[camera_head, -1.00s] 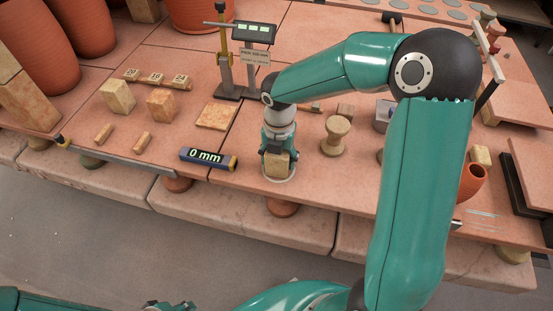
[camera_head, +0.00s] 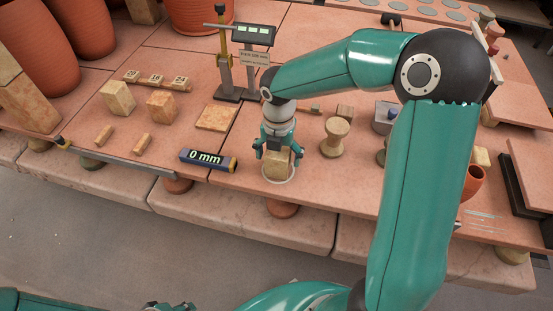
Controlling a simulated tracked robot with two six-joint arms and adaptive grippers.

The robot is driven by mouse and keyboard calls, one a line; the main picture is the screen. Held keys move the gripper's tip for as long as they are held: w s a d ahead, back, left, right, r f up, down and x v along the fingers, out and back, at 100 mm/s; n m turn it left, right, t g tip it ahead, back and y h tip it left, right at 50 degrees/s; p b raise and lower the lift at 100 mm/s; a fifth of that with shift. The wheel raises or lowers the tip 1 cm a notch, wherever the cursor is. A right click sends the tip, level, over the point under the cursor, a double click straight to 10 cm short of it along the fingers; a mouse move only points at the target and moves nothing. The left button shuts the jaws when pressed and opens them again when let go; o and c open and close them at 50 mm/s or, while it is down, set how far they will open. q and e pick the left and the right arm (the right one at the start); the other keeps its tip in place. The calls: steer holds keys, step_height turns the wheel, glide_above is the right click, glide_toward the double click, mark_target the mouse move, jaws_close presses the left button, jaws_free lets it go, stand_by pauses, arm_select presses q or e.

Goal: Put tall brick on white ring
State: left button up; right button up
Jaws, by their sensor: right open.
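The tall brick (camera_head: 277,165) is a pale tan block. It stands upright inside the white ring (camera_head: 279,182), near the front edge of the tiled table. My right gripper (camera_head: 279,154) points down over the brick. Its fingers are spread wide, one on each side of the brick, with the brick's top between them. The ring's far side is hidden behind the brick and fingers. A small part at the bottom edge seems to be my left gripper (camera_head: 166,306), mostly cut off by the frame.
A 0 mm display bar (camera_head: 208,160) lies left of the ring. A spool-shaped stand (camera_head: 335,138) is to the right. Two blocks (camera_head: 118,98) (camera_head: 161,106) and a flat tile (camera_head: 216,117) lie to the left. A post with a small sign (camera_head: 254,58) stands behind.

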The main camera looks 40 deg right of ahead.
step_height(320, 180, up, 10)
steer(key=shift+r+p, duration=0.2)
steer(key=shift+p, duration=0.5)
steer(key=shift+a, duration=0.1)
